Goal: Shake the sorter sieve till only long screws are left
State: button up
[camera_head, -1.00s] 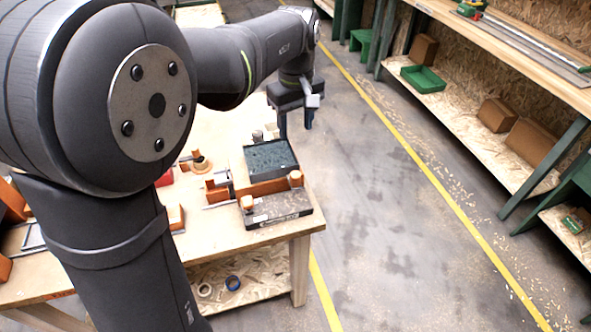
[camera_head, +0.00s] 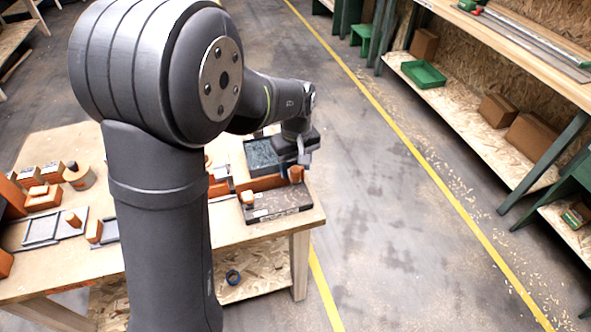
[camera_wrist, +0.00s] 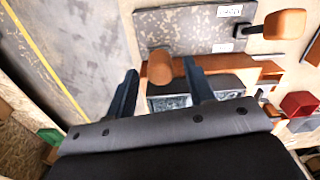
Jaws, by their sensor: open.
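The sorter sieve appears as a dark grey tray (camera_head: 262,152) holding small grey pieces, on an orange body (camera_head: 265,182) at the table's right end. An orange knob (camera_head: 296,173) stands at its right front corner. My gripper (camera_head: 299,160) hangs at that corner, fingers down. In the wrist view my gripper (camera_wrist: 160,70) is open, and the orange knob (camera_wrist: 160,66) shows between the fingertip lines, with no visible grip. The tray (camera_wrist: 222,83) is partly hidden behind my fingers. The screws are too small to tell long from short.
A speckled grey plate (camera_head: 280,203) with another orange knob (camera_head: 248,198) lies in front, at the table edge. Orange blocks and grey frames lie on the table's left (camera_head: 40,233). Open floor lies right of the table, before shelves (camera_head: 480,120).

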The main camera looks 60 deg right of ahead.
jog(key=shift+f, duration=1.05)
grip_shut()
jog(key=shift+w+a, duration=1.4)
jog(key=shift+w, duration=0.1)
grip_release()
jog(key=shift+r, duration=0.15)
notch_tip(320, 180, up, 17)
